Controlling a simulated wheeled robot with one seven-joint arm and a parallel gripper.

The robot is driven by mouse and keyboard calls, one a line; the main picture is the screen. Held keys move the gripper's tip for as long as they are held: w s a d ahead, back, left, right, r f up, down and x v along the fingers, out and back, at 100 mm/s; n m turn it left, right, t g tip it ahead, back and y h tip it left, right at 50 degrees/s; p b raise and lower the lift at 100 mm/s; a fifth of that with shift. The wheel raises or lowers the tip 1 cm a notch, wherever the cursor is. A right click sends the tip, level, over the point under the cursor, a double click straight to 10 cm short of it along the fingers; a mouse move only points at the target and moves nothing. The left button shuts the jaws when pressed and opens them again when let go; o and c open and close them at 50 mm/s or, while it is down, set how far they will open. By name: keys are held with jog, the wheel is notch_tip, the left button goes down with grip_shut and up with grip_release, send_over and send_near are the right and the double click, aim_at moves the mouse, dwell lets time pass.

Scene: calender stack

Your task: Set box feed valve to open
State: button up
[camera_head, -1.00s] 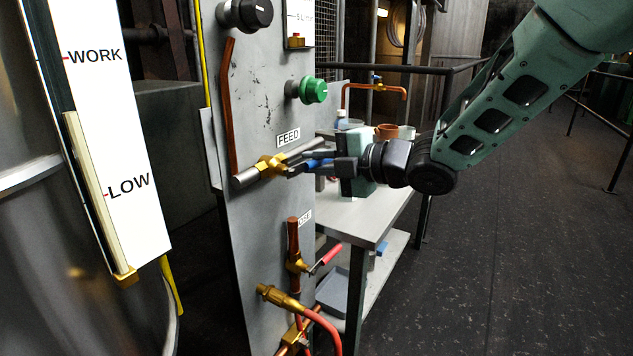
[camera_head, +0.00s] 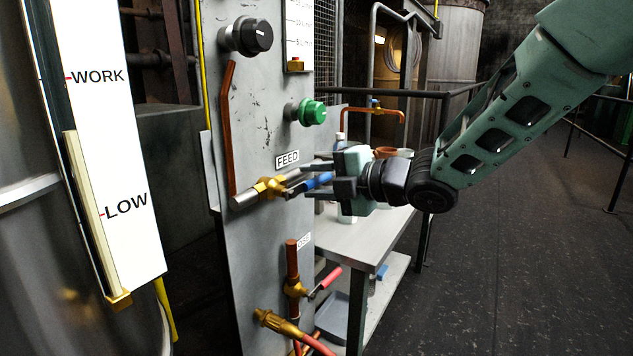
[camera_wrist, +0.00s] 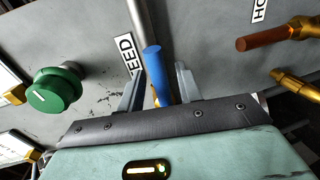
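The feed valve is a brass body (camera_head: 268,188) on a short steel pipe under the FEED label (camera_head: 287,160) on the grey panel. Its blue lever (camera_head: 319,181) points right, away from the brass body, roughly along the pipe. My gripper (camera_head: 312,181) reaches in from the right, its two fingers on either side of the blue lever. In the wrist view the blue lever (camera_wrist: 157,75) stands between the fingertips of my gripper (camera_wrist: 160,82), with narrow gaps showing. The gripper looks open around it.
A green knob (camera_head: 312,112) and a black knob (camera_head: 252,37) sit above on the panel. A lower valve with a red lever (camera_head: 328,278) and hose is below. A workbench (camera_head: 352,244) with containers stands behind my gripper. The floor at right is clear.

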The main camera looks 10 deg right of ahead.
jog(key=p+v, duration=0.1)
jog(key=v, duration=1.6)
jog(key=shift+d, duration=0.2)
jog(key=shift+s+r, duration=0.1)
jog(key=shift+s, duration=0.05)
